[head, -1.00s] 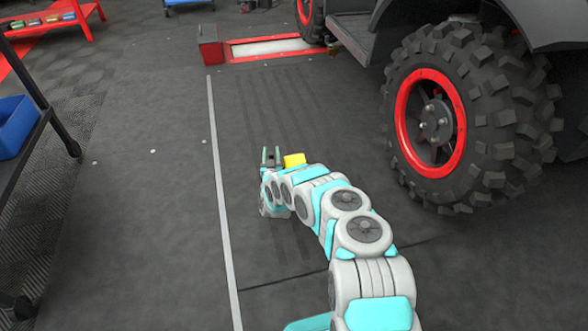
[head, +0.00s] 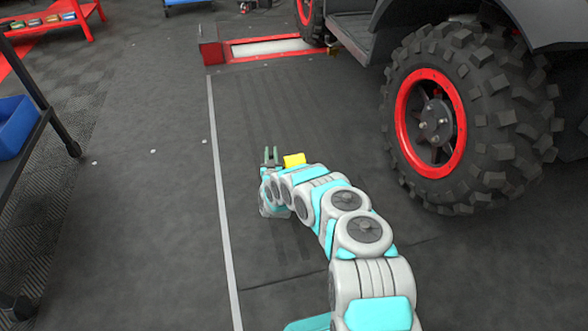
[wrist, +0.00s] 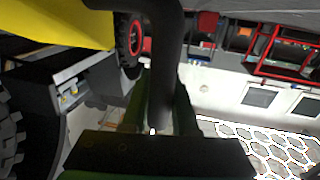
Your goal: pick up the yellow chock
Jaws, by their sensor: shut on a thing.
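The yellow chock (head: 294,160) shows in the head view just right of my gripper's fingers, partly hidden behind my arm. My gripper (head: 271,156) is low, left of the vehicle's big near wheel. In the wrist view the chock's yellow body (wrist: 50,28) fills the top left corner. A dark bar (wrist: 168,60), which looks like the chock's handle, runs down between the green fingers of my gripper (wrist: 158,112). The fingers are shut on this bar. Whether the chock touches the floor cannot be told.
The vehicle's near wheel (head: 432,122), with a red rim, stands to the right. A red-framed roller bed (head: 275,47) lies ahead under the far wheel. A dark cart with a blue bin (head: 14,125) stands at the left. The floor between is clear.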

